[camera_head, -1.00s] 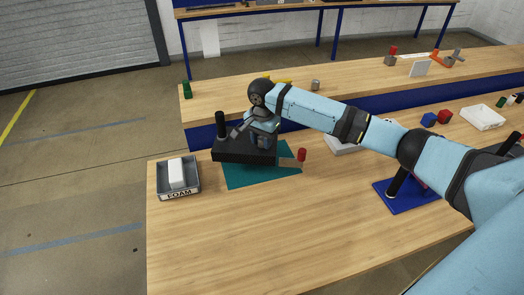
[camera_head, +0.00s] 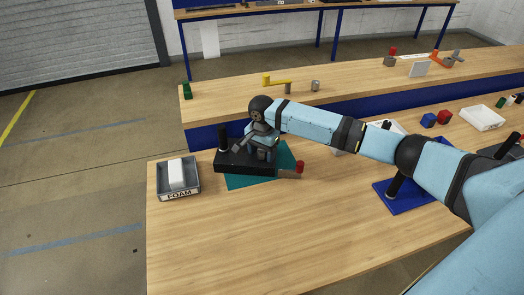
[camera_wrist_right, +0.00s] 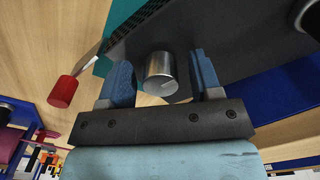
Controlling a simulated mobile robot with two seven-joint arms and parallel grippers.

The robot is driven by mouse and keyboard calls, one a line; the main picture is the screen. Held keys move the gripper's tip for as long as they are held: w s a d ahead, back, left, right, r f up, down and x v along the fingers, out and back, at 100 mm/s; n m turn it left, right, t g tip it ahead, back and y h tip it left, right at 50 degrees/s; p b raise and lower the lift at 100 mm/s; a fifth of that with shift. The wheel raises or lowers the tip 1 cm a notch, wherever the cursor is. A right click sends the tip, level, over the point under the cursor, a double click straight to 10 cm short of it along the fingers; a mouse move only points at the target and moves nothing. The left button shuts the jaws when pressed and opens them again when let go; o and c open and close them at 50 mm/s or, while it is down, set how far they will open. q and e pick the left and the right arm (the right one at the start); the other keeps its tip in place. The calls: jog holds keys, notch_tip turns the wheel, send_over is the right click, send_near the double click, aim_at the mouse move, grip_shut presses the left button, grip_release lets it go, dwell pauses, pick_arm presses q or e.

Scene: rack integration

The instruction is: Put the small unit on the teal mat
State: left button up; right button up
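The small unit (camera_head: 240,164) is a black box with an upright black post, a silver knob and a red-tipped lever. In the head view it is over the teal mat (camera_head: 285,155) and seems to rest on it. Its left end reaches slightly past the mat's left edge. My right gripper (camera_head: 264,153) is at the unit's top. In the wrist view the right gripper (camera_wrist_right: 163,80) is open around the silver knob (camera_wrist_right: 160,67), with a gap on each side. The lever's red tip (camera_wrist_right: 64,91) points left there. My left gripper is not in view.
A grey bin labelled FOAM (camera_head: 179,192) with a white block stands left of the mat. A blue mat (camera_head: 408,202) with a black handle lies to the right, under my arm. White trays and blocks are farther right. The front of the table is clear.

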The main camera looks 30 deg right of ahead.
notch_tip(320, 180, up, 12)
jog(key=shift+r, duration=0.15)
dwell(0.5)
dwell(0.5)
